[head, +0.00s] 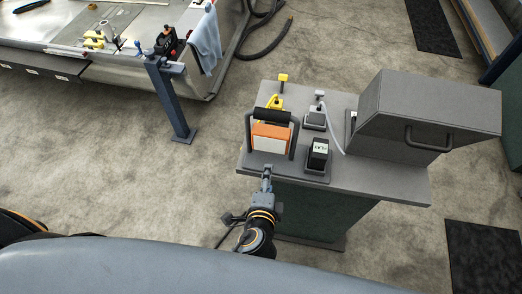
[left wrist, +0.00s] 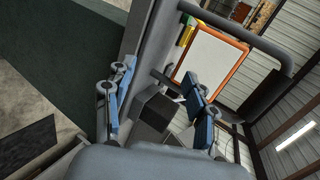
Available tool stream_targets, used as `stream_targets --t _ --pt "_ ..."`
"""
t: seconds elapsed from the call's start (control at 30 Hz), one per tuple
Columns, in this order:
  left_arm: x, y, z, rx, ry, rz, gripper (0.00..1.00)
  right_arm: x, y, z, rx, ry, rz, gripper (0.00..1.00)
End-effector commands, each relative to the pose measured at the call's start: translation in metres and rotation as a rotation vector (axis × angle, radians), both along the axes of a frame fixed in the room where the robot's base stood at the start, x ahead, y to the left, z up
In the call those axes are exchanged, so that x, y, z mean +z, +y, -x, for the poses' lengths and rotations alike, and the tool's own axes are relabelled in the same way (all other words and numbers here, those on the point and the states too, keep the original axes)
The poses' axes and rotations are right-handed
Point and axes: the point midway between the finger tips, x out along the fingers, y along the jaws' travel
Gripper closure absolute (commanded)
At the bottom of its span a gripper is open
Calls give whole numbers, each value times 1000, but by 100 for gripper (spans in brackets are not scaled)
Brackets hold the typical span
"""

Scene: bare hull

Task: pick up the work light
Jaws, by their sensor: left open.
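The work light (head: 270,138), an orange housing with a white front panel and a dark handle bar over the top, stands on the grey bench top (head: 375,180), near its left end. In the left wrist view the work light (left wrist: 211,57) shows its white panel and orange rim beyond the fingers. My left gripper (head: 267,172) is in front of the light at the bench's near edge. In the left wrist view my left gripper (left wrist: 160,97) has its blue-grey fingers spread, with nothing held between them. My right gripper is not in view.
A black box with a label (head: 317,155) stands right of the light. A large grey hooded case (head: 425,110) fills the right side. A blue post (head: 170,98) stands left; floor between is clear.

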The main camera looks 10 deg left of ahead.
Motion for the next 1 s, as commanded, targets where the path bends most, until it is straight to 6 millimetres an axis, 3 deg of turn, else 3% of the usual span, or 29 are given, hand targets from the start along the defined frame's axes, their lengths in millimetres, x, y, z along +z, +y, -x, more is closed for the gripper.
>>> stream_targets --t 0.03,0.1,0.2,0.3,0.47,0.7,1.0 --pt "36 1 -4 10 -65 -23 44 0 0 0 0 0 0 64" --pt "76 6 -5 29 -136 -59 44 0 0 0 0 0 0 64" --pt "119 15 -4 61 -210 -94 44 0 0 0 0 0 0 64" --pt "145 21 -2 85 -253 -115 44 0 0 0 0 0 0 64" --pt "157 28 -15 101 -279 -126 44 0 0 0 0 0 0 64" --pt "149 36 -54 100 -278 -126 44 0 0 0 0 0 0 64" --pt "143 39 -80 99 -279 -125 44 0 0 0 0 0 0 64"
